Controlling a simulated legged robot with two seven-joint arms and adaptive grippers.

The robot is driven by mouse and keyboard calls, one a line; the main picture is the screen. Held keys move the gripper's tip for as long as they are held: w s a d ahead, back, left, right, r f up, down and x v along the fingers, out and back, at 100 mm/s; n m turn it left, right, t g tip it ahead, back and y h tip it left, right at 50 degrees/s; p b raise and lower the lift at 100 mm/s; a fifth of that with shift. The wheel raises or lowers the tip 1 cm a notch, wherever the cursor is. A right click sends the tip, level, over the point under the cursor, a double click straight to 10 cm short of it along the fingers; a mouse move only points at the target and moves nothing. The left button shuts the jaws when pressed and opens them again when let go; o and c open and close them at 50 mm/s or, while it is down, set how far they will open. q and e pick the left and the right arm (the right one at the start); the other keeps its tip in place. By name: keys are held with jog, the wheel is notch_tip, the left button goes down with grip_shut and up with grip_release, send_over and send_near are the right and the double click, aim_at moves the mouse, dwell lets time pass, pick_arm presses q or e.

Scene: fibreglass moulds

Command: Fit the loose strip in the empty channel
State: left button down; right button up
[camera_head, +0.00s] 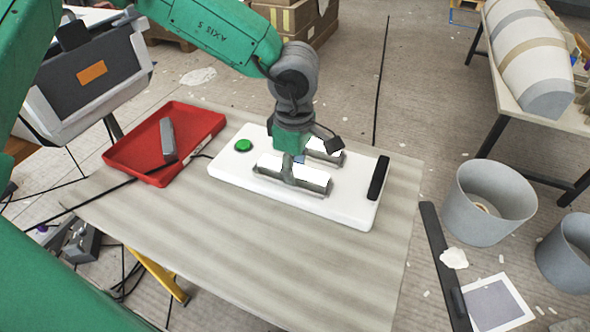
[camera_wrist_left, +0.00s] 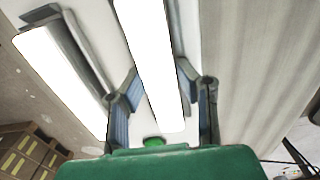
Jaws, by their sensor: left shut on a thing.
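A white board (camera_head: 235,172) lies on the table with two grey bars with bright, glare-lit tops on it. My left gripper (camera_head: 289,175) is above the board and shut on the nearer bar (camera_head: 313,180). In the left wrist view this bar (camera_wrist_left: 152,50) is between the blue-padded fingers (camera_wrist_left: 157,80). The farther bar (camera_head: 331,156) lies beside it, partly hidden by the gripper; it also shows in the left wrist view (camera_wrist_left: 62,75). I cannot tell whether the gripped bar is seated in a channel. Another grey strip (camera_head: 168,138) lies in the red tray (camera_head: 125,154). My right gripper is not in view.
The board has a green button (camera_head: 243,145) at its left and a black handle (camera_head: 378,178) at its right. The table (camera_head: 235,255) is clear in front of the board. Grey buckets (camera_head: 487,205) stand at the right.

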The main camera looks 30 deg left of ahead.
pick_arm(q)
jog(key=shift+a+r, duration=0.1)
jog(key=shift+a, duration=0.05)
jog(key=c, duration=1.2)
grip_release()
jog(key=shift+a, duration=0.4)
jog(key=shift+d+r, duration=0.1)
jog(key=shift+d, duration=0.05)
notch_tip(320, 180, up, 12)
jog(key=p, duration=0.4)
jog(key=shift+d, duration=0.1)
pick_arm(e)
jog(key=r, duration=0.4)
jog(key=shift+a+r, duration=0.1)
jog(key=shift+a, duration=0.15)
